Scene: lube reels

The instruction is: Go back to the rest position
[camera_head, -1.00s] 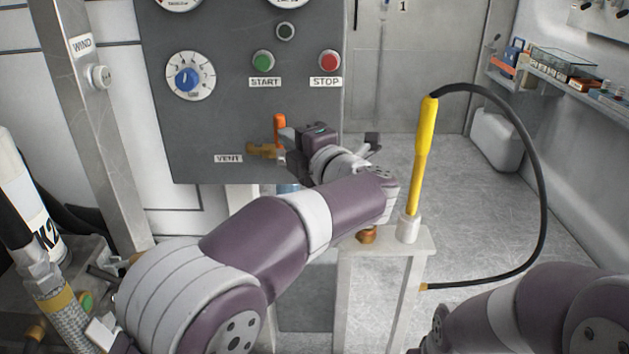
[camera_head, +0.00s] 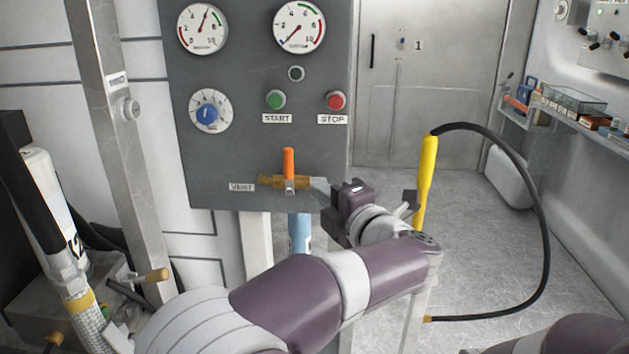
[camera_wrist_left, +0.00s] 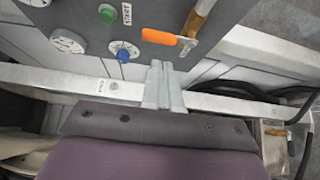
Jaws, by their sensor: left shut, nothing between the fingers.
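My left gripper (camera_head: 318,187) is shut and empty, just right of the brass vent valve (camera_head: 268,181) in the head view. I cannot tell from the head view whether its tips touch the valve. The valve's orange handle (camera_head: 288,162) stands upright. In the left wrist view the two grey fingers of my left gripper (camera_wrist_left: 163,72) are pressed together, and the orange handle (camera_wrist_left: 160,37) lies beyond their tips, apart from them. My right arm shows only as a purple link at the lower right; its gripper is out of view.
The grey panel (camera_head: 225,150) carries gauges, a blue dial (camera_head: 208,113), a green START button (camera_head: 275,99) and a red STOP button (camera_head: 335,100). A yellow tool (camera_head: 427,170) with a black hose stands right of my left wrist. Open floor (camera_head: 480,240) lies beyond.

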